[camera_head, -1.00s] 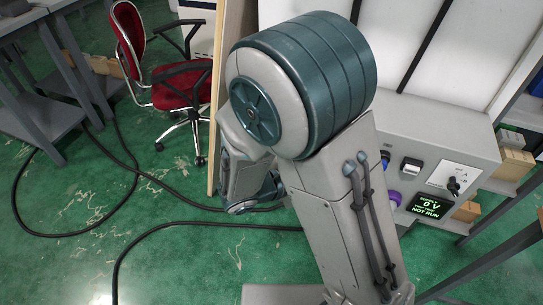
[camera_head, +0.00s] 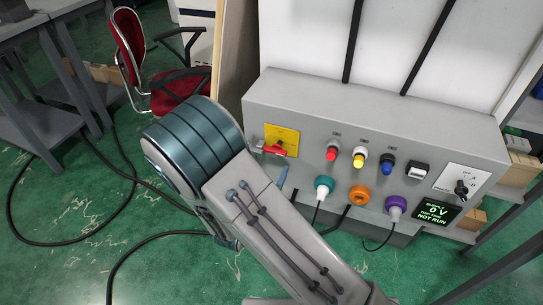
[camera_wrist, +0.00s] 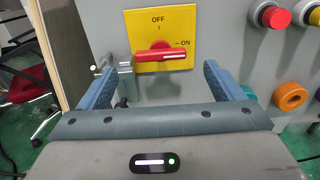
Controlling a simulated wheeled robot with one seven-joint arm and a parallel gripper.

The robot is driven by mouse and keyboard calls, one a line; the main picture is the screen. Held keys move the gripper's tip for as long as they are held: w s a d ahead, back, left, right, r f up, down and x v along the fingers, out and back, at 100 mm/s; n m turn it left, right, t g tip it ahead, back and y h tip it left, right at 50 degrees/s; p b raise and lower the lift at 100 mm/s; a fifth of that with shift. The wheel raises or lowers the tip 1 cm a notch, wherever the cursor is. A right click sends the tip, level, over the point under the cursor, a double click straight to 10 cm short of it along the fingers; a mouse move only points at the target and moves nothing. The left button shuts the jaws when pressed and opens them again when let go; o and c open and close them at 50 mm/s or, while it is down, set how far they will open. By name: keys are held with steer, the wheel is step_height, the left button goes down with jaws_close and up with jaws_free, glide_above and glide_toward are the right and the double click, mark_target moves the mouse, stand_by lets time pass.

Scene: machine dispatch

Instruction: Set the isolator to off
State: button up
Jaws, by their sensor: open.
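The isolator is a red handle (camera_wrist: 161,54) on a yellow plate (camera_wrist: 180,20) marked OFF at the top and ON at the right. In the wrist view the handle lies level, its white-marked end toward ON. The isolator plate also shows at the left of the grey panel in the head view (camera_head: 282,137). My gripper (camera_wrist: 159,82) is open, its two blue fingers apart below and either side of the handle, with nothing between them. In the head view my arm hides most of the gripper; a blue finger shows below the isolator.
A metal hasp (camera_wrist: 120,68) is beside the plate's left edge.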

mark_target(274, 153)
steer(key=x, duration=0.5)
steer(key=shift+w+d, duration=0.1)
steer(key=shift+w, duration=0.15)
